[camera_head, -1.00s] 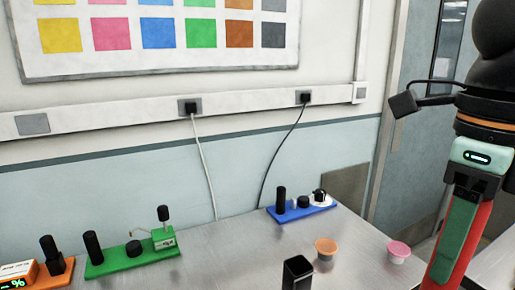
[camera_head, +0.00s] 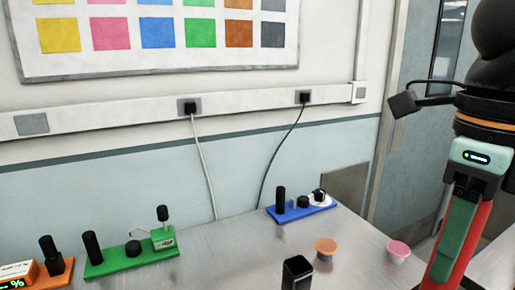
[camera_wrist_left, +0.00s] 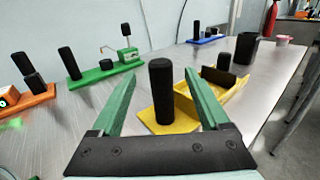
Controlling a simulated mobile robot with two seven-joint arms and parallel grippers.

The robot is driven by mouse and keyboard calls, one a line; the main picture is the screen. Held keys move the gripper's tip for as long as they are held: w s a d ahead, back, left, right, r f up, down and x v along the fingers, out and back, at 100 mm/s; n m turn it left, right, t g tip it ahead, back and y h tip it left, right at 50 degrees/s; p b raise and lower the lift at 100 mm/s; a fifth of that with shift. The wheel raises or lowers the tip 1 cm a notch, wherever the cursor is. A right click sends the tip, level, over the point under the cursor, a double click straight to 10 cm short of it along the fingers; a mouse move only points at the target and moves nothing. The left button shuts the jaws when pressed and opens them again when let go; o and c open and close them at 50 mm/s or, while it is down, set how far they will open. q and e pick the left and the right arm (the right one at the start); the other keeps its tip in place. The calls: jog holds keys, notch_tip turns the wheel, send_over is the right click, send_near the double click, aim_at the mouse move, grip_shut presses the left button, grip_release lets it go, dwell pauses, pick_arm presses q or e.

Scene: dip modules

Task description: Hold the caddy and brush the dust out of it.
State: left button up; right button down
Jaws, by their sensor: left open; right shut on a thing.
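The yellow caddy (camera_wrist_left: 178,123) shows in the left wrist view, with a yellow tray part on its right and an upright black post (camera_wrist_left: 161,90) on its left. My left gripper (camera_wrist_left: 160,88) is open; its two green fingers reach out on either side of the post, with gaps. The caddy's inside is partly hidden, and I cannot make out dust. My right gripper (camera_head: 442,284) hangs at the right of the head view, closed on the brush; its tips and the brush are cut off by the lower edge. The caddy is out of the head view.
A green module (camera_head: 135,258), a blue module (camera_head: 300,211) and an orange module (camera_head: 50,281) stand along the back of the metal table. A black holder (camera_head: 297,272), an orange cup (camera_head: 326,247) and a pink cup (camera_head: 398,251) stand right of centre.

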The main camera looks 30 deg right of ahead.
pick_arm(q)
jog(key=x, duration=0.8)
jog(key=shift+a, duration=0.1)
grip_shut()
dwell(0.5)
dwell(1.0)
